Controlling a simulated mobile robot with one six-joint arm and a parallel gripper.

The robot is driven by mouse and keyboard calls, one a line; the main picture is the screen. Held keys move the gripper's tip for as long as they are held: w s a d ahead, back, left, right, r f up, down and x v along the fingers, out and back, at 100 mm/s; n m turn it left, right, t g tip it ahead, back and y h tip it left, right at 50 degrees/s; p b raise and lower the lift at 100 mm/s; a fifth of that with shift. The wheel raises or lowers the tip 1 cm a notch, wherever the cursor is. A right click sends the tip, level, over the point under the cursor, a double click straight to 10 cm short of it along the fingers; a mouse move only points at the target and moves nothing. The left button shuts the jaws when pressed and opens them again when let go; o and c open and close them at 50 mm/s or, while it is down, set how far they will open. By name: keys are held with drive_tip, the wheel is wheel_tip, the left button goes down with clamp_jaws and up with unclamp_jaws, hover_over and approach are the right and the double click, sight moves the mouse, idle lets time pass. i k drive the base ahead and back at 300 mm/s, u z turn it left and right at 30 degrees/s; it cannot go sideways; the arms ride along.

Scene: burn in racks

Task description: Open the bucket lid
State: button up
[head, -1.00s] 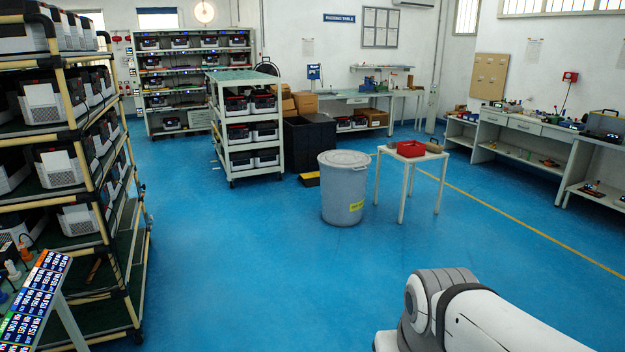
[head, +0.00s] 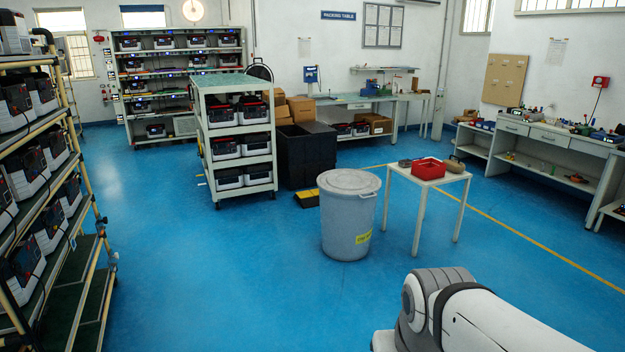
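The grey bucket (head: 347,228) stands upright on the blue floor near the middle of the head view. It has a yellow label low on its right side. Its round grey lid (head: 349,182) sits on top and covers the opening. Part of my arm shows at the lower right of the view, well in front of the bucket and apart from it. My gripper is outside the picture.
A small white table (head: 421,180) with a red tray (head: 428,168) stands right beside the bucket. A wheeled rack (head: 240,145) and a black bin (head: 308,155) are behind it. A tall rack (head: 88,235) lines the left. The floor before the bucket is clear.

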sight(339, 182)
drive_tip(key=z, duration=0.1)
drive_tip(key=i, duration=1.65)
drive_tip(key=z, duration=0.2)
drive_tip(key=i, duration=2.55)
drive_tip(key=z, duration=0.2)
